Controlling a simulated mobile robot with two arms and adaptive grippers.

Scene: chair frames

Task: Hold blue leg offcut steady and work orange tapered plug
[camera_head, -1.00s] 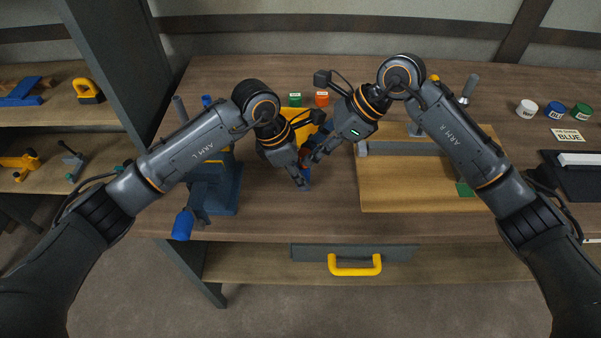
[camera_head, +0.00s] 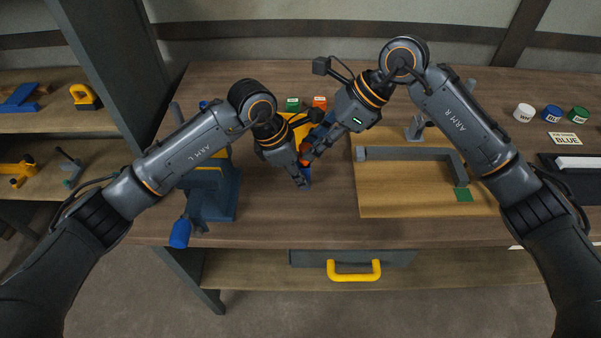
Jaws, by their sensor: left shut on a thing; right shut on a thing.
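A blue vise (camera_head: 222,190) stands left of my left gripper. A wooden board (camera_head: 400,195) with a grey frame part (camera_head: 405,154) lies to the right. Green (camera_head: 293,104) and orange (camera_head: 320,102) containers stand behind. The bench front between vise and board is clear.

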